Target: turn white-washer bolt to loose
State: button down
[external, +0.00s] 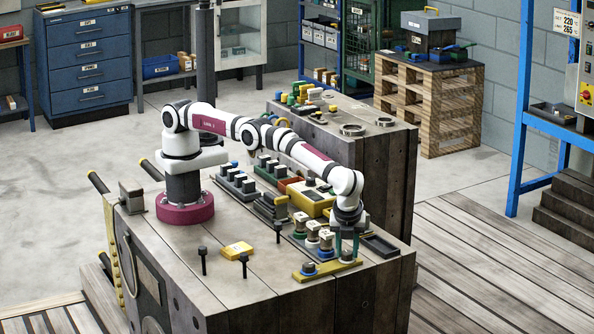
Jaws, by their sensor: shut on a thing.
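My gripper (346,246) points down at the right end of a yellow plate (326,271) near the front right of the workbench. Its fingers are shut on a bolt standing there, taken to be the white-washer bolt (346,259). A pale ring shows at the foot of this bolt, but its head is mostly hidden between the fingers. Whether the held bolt is tight or loose is too small to tell.
A yellow block (237,250) and several dark upright pins (243,263) are farther left. The bench front edge is close.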

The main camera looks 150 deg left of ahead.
aim_at(346, 254)
jog(key=c, duration=0.6)
grip_release()
jog(key=shift+f, duration=0.1)
jog(key=shift+r, duration=0.5)
jog(key=r, duration=0.3)
jog(key=shift+d+r, duration=0.2)
jog(key=shift+r, duration=0.15)
jog(key=d+r, duration=0.2)
jog(key=d, duration=0.1)
jog(key=s+d+r, duration=0.1)
jog(key=d+r, duration=0.1)
jog(key=d, duration=0.2)
jog(key=d+r, duration=0.2)
jog(key=d, duration=0.2)
jog(key=shift+s+d+r, duration=0.1)
jog(key=shift+s+r, duration=0.1)
jog(key=shift+o, duration=0.2)
